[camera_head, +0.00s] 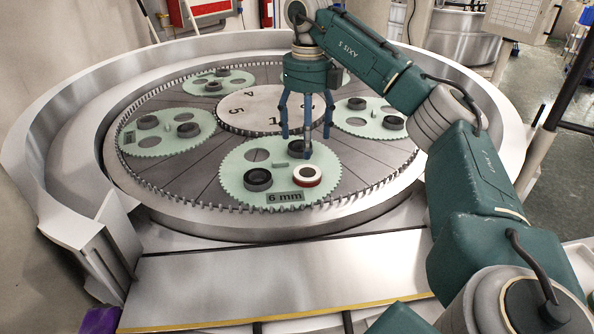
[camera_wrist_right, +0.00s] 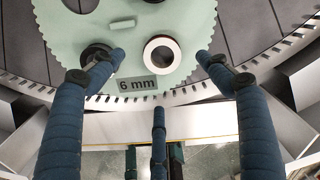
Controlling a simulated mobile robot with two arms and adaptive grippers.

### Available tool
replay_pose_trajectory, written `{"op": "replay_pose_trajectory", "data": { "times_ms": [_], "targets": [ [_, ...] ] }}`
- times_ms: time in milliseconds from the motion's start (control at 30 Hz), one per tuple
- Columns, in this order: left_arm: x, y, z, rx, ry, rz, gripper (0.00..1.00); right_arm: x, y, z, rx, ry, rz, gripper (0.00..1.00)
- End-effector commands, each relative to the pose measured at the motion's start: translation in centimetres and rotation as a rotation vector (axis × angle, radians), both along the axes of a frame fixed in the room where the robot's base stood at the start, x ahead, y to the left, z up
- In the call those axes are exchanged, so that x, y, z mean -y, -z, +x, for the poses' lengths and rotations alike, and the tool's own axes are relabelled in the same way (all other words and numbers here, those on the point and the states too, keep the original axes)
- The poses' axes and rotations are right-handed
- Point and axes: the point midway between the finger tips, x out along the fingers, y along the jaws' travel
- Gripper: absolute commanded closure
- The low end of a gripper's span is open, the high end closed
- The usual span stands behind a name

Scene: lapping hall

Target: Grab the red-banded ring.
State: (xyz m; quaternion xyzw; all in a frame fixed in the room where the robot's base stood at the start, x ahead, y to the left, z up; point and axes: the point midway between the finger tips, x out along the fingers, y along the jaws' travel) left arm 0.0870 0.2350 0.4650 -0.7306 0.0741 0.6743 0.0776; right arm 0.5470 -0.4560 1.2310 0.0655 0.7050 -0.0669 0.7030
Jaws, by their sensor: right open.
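My right gripper (camera_head: 306,141) has three blue fingers spread open and empty, pointing down. In the head view its tips appear just behind and above the ring, not touching it. My left gripper is not in view.
More green discs with dark rings stand around the toothed table. A metal ledge (camera_head: 270,280) in front is clear.

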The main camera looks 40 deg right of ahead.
Motion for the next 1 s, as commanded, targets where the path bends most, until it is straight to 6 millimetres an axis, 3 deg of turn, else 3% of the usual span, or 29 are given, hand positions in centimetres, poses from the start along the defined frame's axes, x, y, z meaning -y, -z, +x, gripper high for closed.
{"op": "replay_pose_trajectory", "data": {
  "times_ms": [67,333,567,700,967,1000],
  "targets": [
    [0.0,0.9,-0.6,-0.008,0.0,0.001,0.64,0.0,2.0,-0.1,-0.005,0.001,0.001,0.24],
    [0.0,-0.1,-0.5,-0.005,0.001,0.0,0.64,0.0,4.2,-0.1,-0.002,0.0,0.0,0.24],
    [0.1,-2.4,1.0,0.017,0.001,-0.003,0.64,0.2,7.0,-0.3,-0.006,0.001,0.0,0.24],
    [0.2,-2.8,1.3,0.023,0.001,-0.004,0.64,0.2,8.9,-0.2,-0.003,0.001,0.001,0.24],
    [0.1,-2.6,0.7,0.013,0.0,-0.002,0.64,0.1,9.4,-0.1,0.0,0.0,0.001,0.24],
    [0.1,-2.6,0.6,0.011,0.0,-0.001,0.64,0.1,9.4,-0.1,0.0,0.0,0.001,0.28]
  ]
}}
